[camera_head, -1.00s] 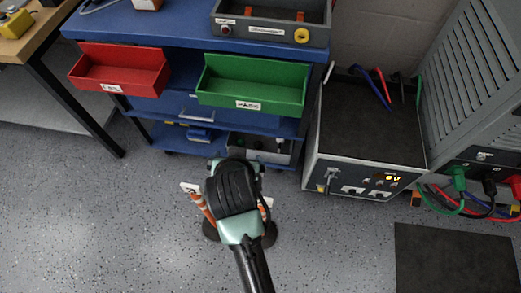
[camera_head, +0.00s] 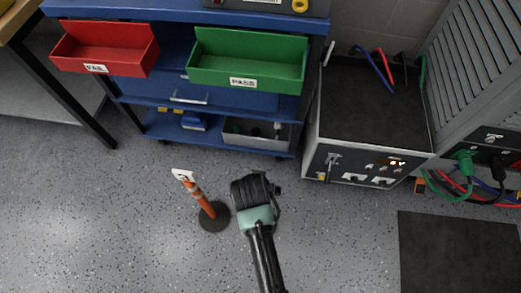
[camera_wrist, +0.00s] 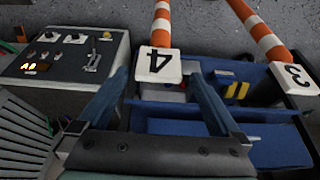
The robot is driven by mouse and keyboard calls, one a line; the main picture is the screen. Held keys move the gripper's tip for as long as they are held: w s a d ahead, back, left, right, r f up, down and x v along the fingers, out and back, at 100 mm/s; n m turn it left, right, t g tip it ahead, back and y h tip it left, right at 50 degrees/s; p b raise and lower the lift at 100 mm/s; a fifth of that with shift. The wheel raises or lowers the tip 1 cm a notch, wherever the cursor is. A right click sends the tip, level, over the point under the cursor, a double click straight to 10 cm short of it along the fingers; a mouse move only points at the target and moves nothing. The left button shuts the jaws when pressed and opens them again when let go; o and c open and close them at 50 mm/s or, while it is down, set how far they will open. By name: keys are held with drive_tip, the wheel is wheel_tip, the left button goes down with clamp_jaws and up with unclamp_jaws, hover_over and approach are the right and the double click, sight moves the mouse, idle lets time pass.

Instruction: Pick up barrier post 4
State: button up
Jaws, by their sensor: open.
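Barrier post 4 (camera_wrist: 160,28), orange and white striped with a white plate reading 4 (camera_wrist: 158,65), is in the wrist view. My gripper (camera_wrist: 160,78) is open, its fingers to the left and right of that plate in the picture; I cannot tell whether the plate is between them in depth. In the head view my gripper (camera_head: 256,192) hides post 4, and its fingertips cannot be seen. Barrier post 3 (camera_wrist: 258,28) stands to the right in the wrist view. In the head view it appears left of my gripper, as an orange post (camera_head: 200,198) on a black round base.
A blue cart (camera_head: 185,122) with red (camera_head: 105,52) and green bins (camera_head: 248,65) stands behind. A dark-topped instrument box (camera_head: 372,115) and grey cabinet (camera_head: 480,75) with cables are at right. A black mat (camera_head: 455,255) lies front right. Floor at left is clear.

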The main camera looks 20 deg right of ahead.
drive_tip(key=b+x, duration=0.1)
drive_tip(key=x, duration=0.2)
drive_tip(key=shift+f, duration=0.2)
drive_tip(key=shift+c, duration=0.2)
drive_tip(key=shift+s, duration=0.1)
clamp_jaws()
drive_tip(key=shift+r, duration=0.2)
